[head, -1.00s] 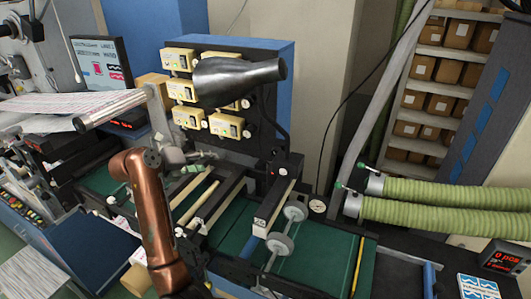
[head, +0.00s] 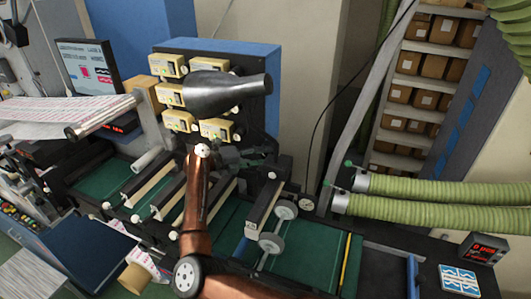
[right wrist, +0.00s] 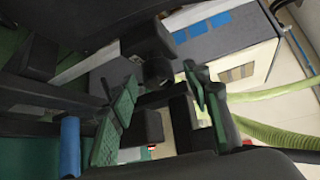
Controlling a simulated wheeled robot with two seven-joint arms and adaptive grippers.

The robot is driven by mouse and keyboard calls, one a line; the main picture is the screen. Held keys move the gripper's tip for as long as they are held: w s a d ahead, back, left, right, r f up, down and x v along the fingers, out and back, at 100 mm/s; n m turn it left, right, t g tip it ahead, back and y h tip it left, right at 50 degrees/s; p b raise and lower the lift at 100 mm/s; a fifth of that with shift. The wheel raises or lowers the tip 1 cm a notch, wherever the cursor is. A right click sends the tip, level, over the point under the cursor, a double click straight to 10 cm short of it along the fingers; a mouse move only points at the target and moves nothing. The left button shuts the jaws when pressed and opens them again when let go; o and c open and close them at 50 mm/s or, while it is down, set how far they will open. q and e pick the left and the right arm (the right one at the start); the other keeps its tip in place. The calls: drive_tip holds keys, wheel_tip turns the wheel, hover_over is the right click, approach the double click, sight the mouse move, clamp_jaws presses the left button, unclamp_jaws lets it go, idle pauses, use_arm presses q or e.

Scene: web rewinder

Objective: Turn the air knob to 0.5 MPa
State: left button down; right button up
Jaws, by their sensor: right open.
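I cannot pick out the air knob for sure. My right gripper (head: 243,157) is at the end of the copper arm, in front of the dark panel below the black cone and left of the gauge. In the right wrist view the gripper (right wrist: 163,106) is open, its green pads apart. Dark block shapes lie between and behind them; I cannot tell what they are. My left gripper is not in view.
A black cone (head: 226,92) juts out above the gripper, before yellow control boxes (head: 215,130). Rollers and a grey-disc shaft (head: 272,243) lie below. Green corrugated hoses (head: 430,188) run at right, near a red-digit display (head: 484,248). The green bed (head: 315,262) has bare room.

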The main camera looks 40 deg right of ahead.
drive_tip(key=shift+d+f, duration=0.15)
drive_tip(key=shift+d, duration=0.4)
drive_tip(key=shift+s, duration=0.1)
drive_tip(key=c, duration=1.2)
drive_tip(key=shift+o, duration=0.2)
